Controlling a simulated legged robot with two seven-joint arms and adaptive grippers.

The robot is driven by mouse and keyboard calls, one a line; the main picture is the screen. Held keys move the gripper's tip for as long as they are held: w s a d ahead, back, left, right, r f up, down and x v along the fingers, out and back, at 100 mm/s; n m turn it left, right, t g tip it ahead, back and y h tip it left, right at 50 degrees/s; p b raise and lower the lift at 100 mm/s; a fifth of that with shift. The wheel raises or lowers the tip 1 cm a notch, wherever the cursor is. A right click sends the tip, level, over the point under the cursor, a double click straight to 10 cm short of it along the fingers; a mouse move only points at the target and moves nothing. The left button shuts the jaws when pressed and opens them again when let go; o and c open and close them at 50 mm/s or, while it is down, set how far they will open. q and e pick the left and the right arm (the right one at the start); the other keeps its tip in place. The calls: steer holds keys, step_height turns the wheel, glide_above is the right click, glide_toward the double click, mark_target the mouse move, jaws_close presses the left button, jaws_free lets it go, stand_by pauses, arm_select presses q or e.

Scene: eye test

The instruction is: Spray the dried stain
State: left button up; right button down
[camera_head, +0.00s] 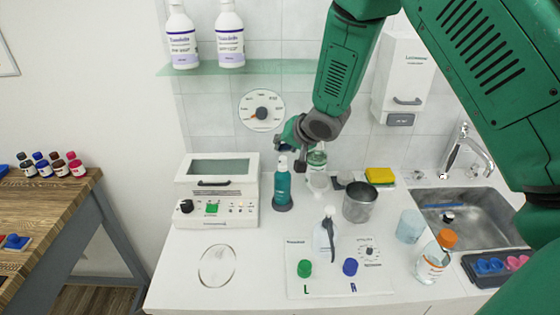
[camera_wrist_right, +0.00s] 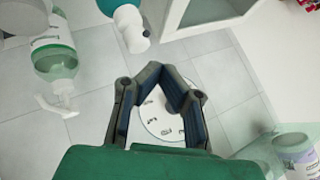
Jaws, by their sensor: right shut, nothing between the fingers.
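A faint oval ring-shaped stain (camera_head: 217,265) lies on the white counter at the front left. A white bottle with a dark trigger (camera_head: 325,238) stands upright near the counter's middle. A teal bottle with a white top (camera_head: 283,185) stands beside the white machine; it also shows in the right wrist view (camera_wrist_right: 128,20). My right gripper (camera_head: 294,145) is shut and empty, above the teal and clear bottles, close to the wall. My left gripper is out of view.
A white machine (camera_head: 218,188) stands behind the stain. A metal beaker (camera_head: 359,202), a yellow sponge (camera_head: 379,175), an orange-capped bottle (camera_head: 433,260) and a sink (camera_head: 465,215) are to the right. A glass shelf (camera_head: 265,67) with two bottles hangs above. Bare counter surrounds the stain.

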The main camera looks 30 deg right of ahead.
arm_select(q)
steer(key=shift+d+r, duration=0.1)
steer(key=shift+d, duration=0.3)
arm_select(e)
steer(key=shift+d+f, duration=0.1)
steer(key=shift+d, duration=0.4)
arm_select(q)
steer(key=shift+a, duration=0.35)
arm_select(e)
steer(key=shift+s+a+f, duration=0.1)
steer(key=shift+a+f, duration=0.1)
steer(key=shift+a, duration=0.45)
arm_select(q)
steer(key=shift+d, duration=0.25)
arm_select(e)
steer(key=shift+d+f, duration=0.2)
steer(key=shift+d, duration=0.1)
